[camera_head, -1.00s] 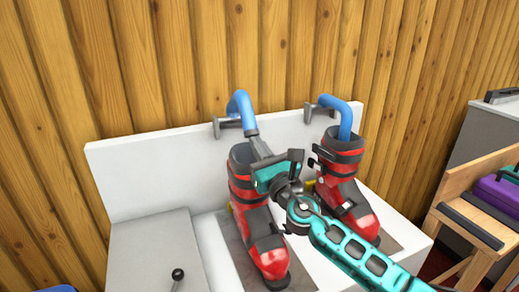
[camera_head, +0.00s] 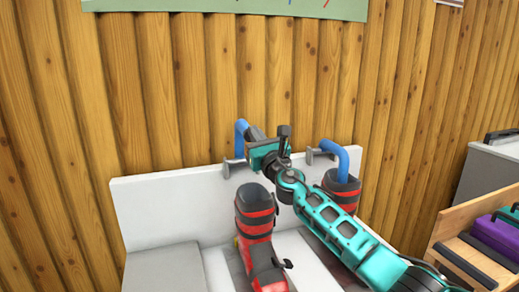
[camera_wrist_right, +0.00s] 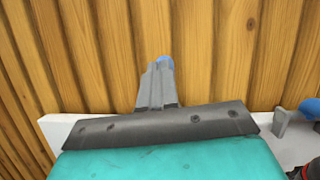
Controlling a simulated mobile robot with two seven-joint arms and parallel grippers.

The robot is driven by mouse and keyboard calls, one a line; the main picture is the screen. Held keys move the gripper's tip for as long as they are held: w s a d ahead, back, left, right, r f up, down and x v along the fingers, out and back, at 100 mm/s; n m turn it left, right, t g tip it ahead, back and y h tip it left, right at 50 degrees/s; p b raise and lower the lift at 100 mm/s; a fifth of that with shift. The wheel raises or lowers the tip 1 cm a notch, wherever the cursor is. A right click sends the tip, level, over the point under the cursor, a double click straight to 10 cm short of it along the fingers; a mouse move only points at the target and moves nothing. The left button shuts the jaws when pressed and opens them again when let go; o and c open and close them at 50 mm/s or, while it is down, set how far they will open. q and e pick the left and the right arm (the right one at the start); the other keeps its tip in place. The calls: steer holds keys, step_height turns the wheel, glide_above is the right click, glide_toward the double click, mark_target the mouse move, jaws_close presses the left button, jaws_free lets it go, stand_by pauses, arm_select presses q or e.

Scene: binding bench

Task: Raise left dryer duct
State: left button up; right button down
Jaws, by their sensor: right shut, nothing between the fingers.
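The left dryer duct (camera_head: 240,138) is a blue bent pipe at the left bracket (camera_head: 233,166) on the white dryer's back panel. Its visible part stands above the panel edge; the rest is hidden behind my gripper. My right gripper (camera_head: 252,132) is shut and empty, with its fingertips at the duct's upper part. My left gripper is not in view.
The right blue duct (camera_head: 338,155) bends down into the right boot (camera_head: 341,186), close beside my right forearm. The white dryer panel (camera_head: 165,205) stands before a log wall (camera_head: 190,90). A wooden box with a purple case (camera_head: 497,238) is at the right.

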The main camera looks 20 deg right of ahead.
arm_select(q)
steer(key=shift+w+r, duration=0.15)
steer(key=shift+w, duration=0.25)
arm_select(e)
steer(key=shift+w+r, duration=0.65)
steer(key=shift+w, duration=0.2)
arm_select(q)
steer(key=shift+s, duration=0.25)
arm_select(e)
steer(key=shift+r, duration=0.1)
